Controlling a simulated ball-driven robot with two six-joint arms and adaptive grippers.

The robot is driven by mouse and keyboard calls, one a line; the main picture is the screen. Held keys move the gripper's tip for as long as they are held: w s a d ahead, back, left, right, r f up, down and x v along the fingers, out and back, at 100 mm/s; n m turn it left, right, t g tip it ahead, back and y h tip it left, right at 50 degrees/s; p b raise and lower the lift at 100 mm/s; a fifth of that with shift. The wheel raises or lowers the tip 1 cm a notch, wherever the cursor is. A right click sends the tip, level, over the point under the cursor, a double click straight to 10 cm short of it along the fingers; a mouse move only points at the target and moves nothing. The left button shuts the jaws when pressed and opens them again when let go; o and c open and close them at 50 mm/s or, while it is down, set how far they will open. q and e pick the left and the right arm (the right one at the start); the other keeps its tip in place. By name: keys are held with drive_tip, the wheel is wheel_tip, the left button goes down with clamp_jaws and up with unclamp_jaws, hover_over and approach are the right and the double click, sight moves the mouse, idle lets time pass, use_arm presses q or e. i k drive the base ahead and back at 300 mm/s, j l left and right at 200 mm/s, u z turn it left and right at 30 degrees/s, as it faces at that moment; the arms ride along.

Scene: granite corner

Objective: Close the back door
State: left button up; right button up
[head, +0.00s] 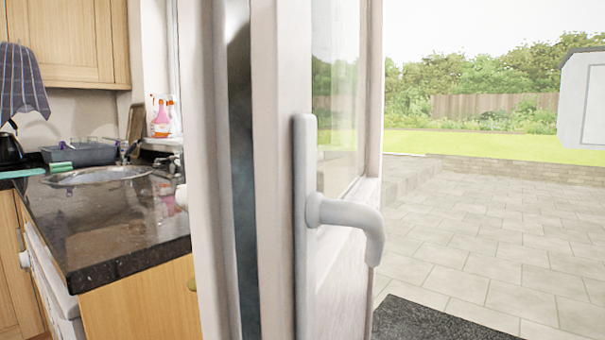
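The white back door (345,235) stands open close in front of me, seen at a steep angle, with a glass pane (336,100) in its upper part. Its white lever handle (346,216) sits on a long upright plate, and the lever points right and bends down at its end. No gripper of mine can be made out, and nothing is seen touching the handle.
Left of the door is a dark granite counter (105,228) with a round sink, a grey basin (80,154) and spray bottles (161,118). Right of it lie a dark mat (430,322) and open paved patio (490,235). A pale boxy shape (583,100) at the right edge is unclear.

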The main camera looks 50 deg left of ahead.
sight(248, 126)
drive_tip(key=k+j, duration=0.1)
drive_tip(key=j, duration=0.35)
drive_tip(key=k+j+u, duration=0.1)
drive_tip(key=j, duration=0.3)
drive_tip(key=k+j, duration=0.15)
drive_tip(key=j, duration=0.3)
drive_tip(key=k+j+u, duration=0.15)
drive_tip(key=j, duration=0.3)
drive_tip(key=i, duration=0.05)
